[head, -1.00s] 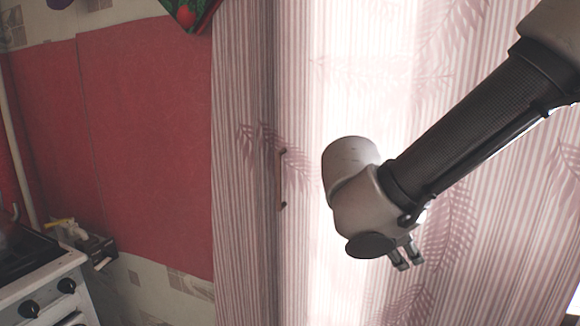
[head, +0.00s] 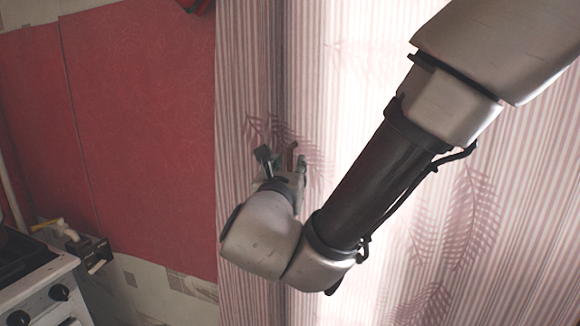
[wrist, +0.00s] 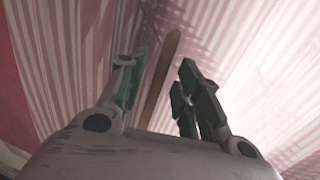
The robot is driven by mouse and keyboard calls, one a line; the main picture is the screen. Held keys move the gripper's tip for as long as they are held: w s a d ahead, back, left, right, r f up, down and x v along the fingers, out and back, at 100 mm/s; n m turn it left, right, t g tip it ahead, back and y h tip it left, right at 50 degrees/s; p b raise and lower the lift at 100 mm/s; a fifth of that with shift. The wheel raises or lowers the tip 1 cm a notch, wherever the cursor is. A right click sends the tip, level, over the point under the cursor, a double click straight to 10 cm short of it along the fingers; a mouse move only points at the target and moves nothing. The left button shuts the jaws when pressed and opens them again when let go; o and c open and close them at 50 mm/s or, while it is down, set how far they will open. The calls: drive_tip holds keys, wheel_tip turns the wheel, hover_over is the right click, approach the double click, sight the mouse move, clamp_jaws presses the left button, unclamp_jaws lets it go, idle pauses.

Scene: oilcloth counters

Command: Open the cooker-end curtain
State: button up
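The cooker-end curtain (head: 243,85) is a pink and white striped panel with a leaf pattern, hanging beside the red wall. Its brown upright handle (head: 291,152) shows just above my gripper. My gripper (head: 281,160) is open at the handle, one finger on each side of it in the picture. In the wrist view the handle (wrist: 163,70) runs up between the two spread fingers of my gripper (wrist: 165,90), apart from both. The lower part of the handle is hidden behind my gripper in the head view.
A white cooker (head: 52,285) with black knobs stands at the lower left, with a pipe and yellow-handled tap (head: 60,228) beside it. A red wall panel (head: 145,130) fills the left. More striped curtain (head: 480,230) hangs on the right, behind my arm.

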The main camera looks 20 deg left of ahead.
drive_tip(key=shift+w+a, duration=0.1)
drive_tip(key=shift+w, duration=0.95)
clamp_jaws()
